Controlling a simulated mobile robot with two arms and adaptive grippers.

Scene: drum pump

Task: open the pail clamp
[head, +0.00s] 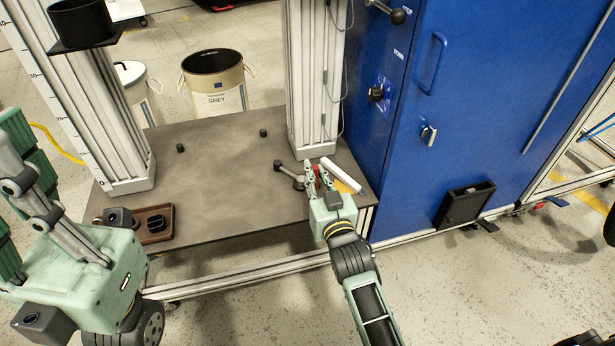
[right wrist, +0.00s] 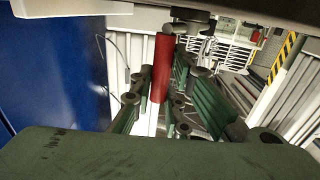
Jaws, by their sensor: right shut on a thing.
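The pail clamp (head: 288,173) sits on the grey base plate at the foot of the right column, with a dark round pad on its arm. Its red handle (head: 317,171) stands between the fingers of my right gripper (head: 316,180), which is shut on it. In the right wrist view the red handle (right wrist: 161,68) stands upright beside the green finger pads. Part of the clamp is hidden by the fingers. My left gripper (head: 28,185) is at the left edge, away from the clamp; how far its fingers are apart is unclear.
A blue cabinet (head: 465,100) stands close to the right of the column (head: 313,80). A white bar (head: 341,175) lies beside my right gripper. A brown tray (head: 158,209) is at the plate's front left. A pail marked GREY (head: 222,103) stands behind. The middle of the plate (head: 220,175) is clear.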

